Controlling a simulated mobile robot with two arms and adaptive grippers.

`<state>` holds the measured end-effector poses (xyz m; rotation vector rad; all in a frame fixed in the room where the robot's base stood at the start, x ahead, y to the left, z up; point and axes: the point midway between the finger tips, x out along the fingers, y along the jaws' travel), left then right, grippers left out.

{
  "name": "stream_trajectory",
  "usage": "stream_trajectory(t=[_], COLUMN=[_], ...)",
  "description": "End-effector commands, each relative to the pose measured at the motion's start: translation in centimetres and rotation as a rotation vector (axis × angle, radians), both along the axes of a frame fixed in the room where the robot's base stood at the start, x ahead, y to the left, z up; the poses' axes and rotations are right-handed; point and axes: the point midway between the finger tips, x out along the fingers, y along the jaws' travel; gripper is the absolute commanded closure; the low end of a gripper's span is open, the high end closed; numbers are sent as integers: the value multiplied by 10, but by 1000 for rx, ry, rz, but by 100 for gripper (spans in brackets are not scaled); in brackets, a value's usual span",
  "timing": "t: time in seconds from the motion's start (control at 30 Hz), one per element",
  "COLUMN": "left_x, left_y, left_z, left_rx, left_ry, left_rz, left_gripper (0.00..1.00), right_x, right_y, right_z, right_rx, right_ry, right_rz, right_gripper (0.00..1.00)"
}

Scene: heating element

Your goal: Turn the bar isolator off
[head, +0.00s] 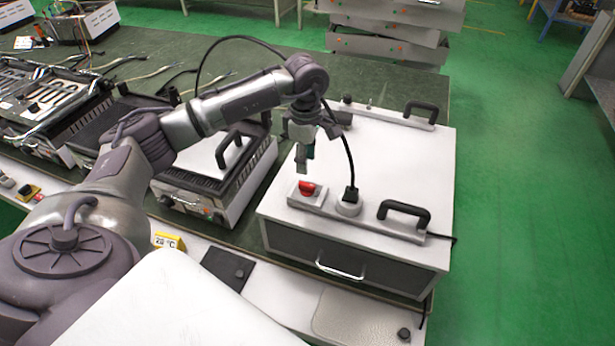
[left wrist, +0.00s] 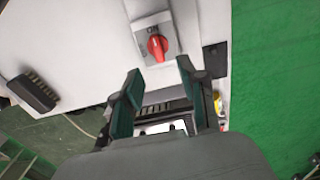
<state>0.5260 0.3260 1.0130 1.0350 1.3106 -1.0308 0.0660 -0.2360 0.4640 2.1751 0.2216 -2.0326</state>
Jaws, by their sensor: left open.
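The bar isolator is a red rotary knob (head: 307,188) on a small light plate at the front left of the white box's top. My left gripper (head: 304,165) hangs just above and behind the knob, pointing down. In the left wrist view its two dark green fingers (left wrist: 159,78) are apart with nothing between them, and the knob lies beyond their tips. My right gripper is in neither view.
The white box (head: 395,160) has black handles (head: 404,211) and a black plug (head: 350,194) with its cable beside the knob. A grill unit (head: 225,170) stands to the left. Heating parts (head: 45,95) lie on the green bench. Open green floor (head: 515,200) lies to the right.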

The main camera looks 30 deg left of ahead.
Motion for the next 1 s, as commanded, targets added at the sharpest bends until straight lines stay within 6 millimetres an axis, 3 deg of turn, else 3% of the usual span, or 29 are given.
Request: stream_trajectory(t=[0.17,0.4,0.83,1.0], left_x=[-1,0,0,0], left_y=[-1,-1,0,-1], left_z=[-38,-74,-86,-86], left_rx=[-1,-1,-1,-1], left_ry=[5,2,-1,-1], left_rz=[0,0,-1,-1], left_gripper=[58,58,58,85], right_x=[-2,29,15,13], right_y=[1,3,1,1], right_z=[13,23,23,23], right_rx=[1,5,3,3], right_ry=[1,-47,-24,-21], right_rz=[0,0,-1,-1], right_gripper=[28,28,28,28])
